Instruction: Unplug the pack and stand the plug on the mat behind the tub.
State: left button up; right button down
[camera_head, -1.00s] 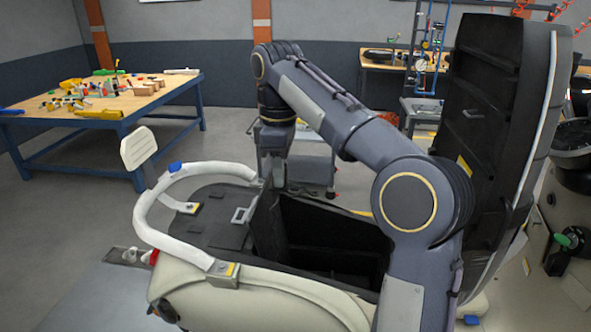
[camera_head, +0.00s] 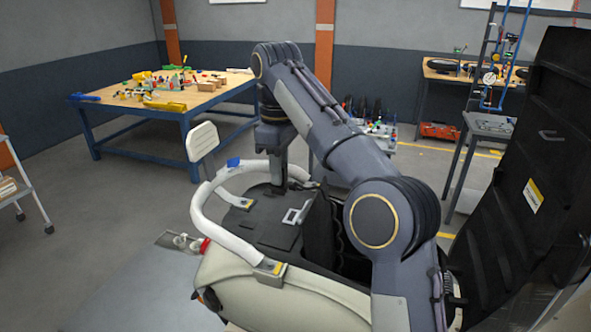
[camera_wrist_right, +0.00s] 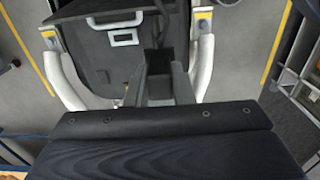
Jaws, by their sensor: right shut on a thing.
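My right gripper (camera_head: 278,182) is low over the dark mat (camera_head: 262,228) behind the tub, inside the curve of the white rail. In the right wrist view its fingers (camera_wrist_right: 160,75) are shut on a small dark thing, presumably the plug, mostly hidden between them. A dark cable (camera_wrist_right: 178,32) runs just beyond the fingers. I cannot tell whether the plug touches the mat. The tub (camera_head: 320,235) is open; my right arm covers much of its inside, and I cannot make out the pack. My left gripper is not in view.
The white rail (camera_head: 220,225) curves around the mat. A grey handle frame (camera_head: 297,214) lies near the tub's edge. The raised seat (camera_head: 535,170) stands at the right. A cluttered blue table (camera_head: 200,95) is farther back.

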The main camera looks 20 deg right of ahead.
aim_at(278, 193)
jog(key=shift+w+a, duration=0.15)
jog(key=shift+a, duration=0.15)
notch_tip(278, 193, down, 8)
jog(key=b, duration=0.5)
jog(key=shift+f+b, duration=0.85)
jog(key=shift+f, duration=0.2)
jog(key=shift+f+b, duration=0.7)
jog(key=shift+f, duration=0.4)
jog(key=c, duration=1.2)
grip_release()
jog(key=shift+o, duration=0.2)
jog(key=shift+r+p, duration=1.75)
jog(key=shift+r, duration=2.15)
